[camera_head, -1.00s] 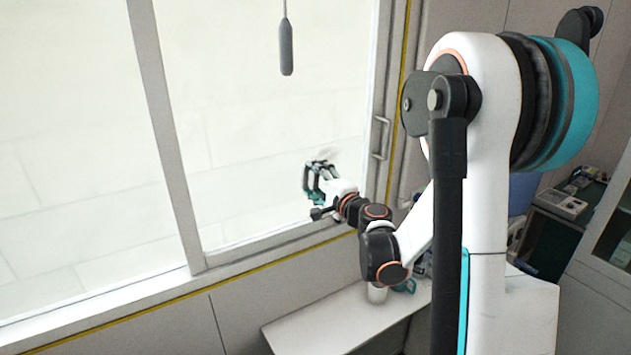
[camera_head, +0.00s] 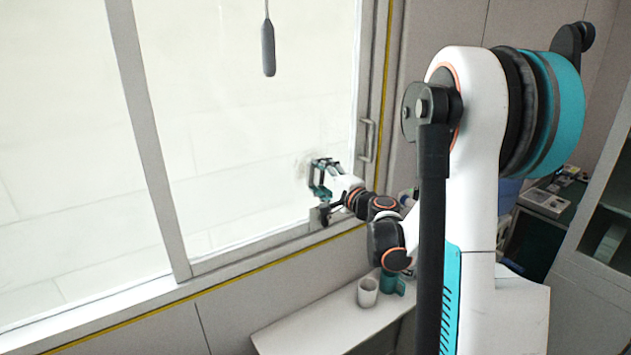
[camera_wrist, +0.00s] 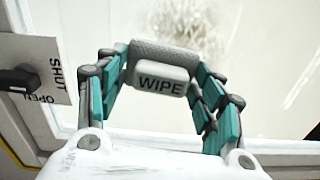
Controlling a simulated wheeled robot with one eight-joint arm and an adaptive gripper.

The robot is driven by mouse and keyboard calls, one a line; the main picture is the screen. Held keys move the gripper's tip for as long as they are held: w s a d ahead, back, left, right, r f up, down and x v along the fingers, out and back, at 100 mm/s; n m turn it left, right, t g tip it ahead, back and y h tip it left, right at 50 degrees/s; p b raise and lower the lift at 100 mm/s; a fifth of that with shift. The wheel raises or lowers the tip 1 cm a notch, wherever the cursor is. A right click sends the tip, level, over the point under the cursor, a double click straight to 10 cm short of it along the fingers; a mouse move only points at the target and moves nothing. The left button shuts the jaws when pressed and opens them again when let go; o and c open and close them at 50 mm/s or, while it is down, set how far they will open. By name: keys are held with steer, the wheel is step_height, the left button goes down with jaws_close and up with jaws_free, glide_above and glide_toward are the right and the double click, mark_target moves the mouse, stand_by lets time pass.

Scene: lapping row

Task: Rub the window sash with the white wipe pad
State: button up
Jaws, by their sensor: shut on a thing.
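The window sash (camera_head: 183,250) is a grey frame around a large pale pane, filling the left of the head view. My gripper (camera_head: 322,178) is in front of the pane's lower right part. In the wrist view my gripper (camera_wrist: 160,95) is shut on the white wipe pad (camera_wrist: 160,83), a pale block marked WIPE with a grey textured part, held between teal-sided fingers. Whitish smudges (camera_wrist: 207,73) show on the glass just beyond the pad, and one shows left of my gripper in the head view. I cannot tell whether the pad touches the glass.
A black latch lever (camera_wrist: 18,80) on a plate marked SHUT and OPEN is at the wrist view's left. A pull handle (camera_head: 367,140) is on the frame at right. A dark grey hanging rod (camera_head: 268,50) is before the glass.

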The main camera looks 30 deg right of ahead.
mark_target(294, 166)
steer(key=shift+d+r, duration=0.9)
steer(key=shift+d, duration=1.25)
steer(key=shift+s+a+b, duration=0.15)
steer(key=shift+a+b, duration=0.65)
steer(key=shift+a, duration=4.65)
steer(key=shift+r+p, duration=0.55)
steer(key=shift+r, duration=0.3)
steer(key=d+b, duration=0.2)
steer(key=d, duration=0.9)
steer(key=shift+s, duration=2.85)
steer(key=shift+d, duration=0.1)
